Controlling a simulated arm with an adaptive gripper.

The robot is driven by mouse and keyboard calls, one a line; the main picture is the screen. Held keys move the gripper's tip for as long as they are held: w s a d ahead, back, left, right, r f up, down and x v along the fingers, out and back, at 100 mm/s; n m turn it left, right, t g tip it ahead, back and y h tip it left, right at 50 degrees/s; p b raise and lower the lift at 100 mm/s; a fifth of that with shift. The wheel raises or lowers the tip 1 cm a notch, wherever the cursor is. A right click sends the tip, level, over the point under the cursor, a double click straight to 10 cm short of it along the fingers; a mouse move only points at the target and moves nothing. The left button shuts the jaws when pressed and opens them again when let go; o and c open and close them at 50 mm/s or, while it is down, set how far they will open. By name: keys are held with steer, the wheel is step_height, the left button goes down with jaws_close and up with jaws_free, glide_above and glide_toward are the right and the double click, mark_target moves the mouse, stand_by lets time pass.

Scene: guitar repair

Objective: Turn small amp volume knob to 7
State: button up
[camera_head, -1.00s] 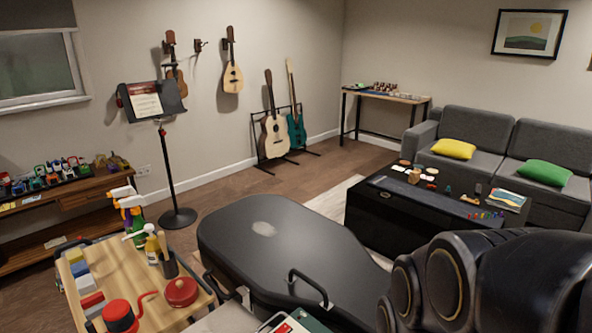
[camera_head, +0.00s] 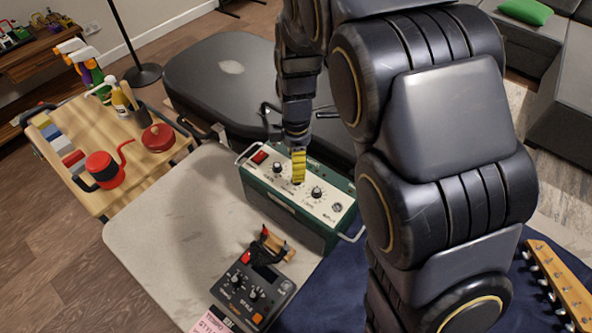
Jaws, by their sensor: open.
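The small amp (camera_head: 290,219) is a green box with a cream top panel and metal handles at its ends. It stands on the pale worktop. Its panel has a black knob (camera_head: 277,168) on the left and another black knob (camera_head: 316,192) on the right. The labels are too small to read, so I cannot tell which is volume or where it points. My gripper (camera_head: 298,181) points down at the panel between these two knobs, its yellow fingertips low over it. It is open. Whatever is under the fingertips is hidden, and I cannot tell whether they touch anything.
A red switch (camera_head: 259,157) is at the panel's left end. A dark pedal (camera_head: 253,295) and cables lie in front of the amp. A black guitar case (camera_head: 215,75) is behind it. A wooden cart (camera_head: 103,190) stands left. A guitar headstock (camera_head: 560,285) lies at lower right.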

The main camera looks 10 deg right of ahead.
step_height(320, 180, down, 5)
steer(key=shift+s+r, duration=0.1)
steer(key=shift+c, duration=0.2)
jaws_close()
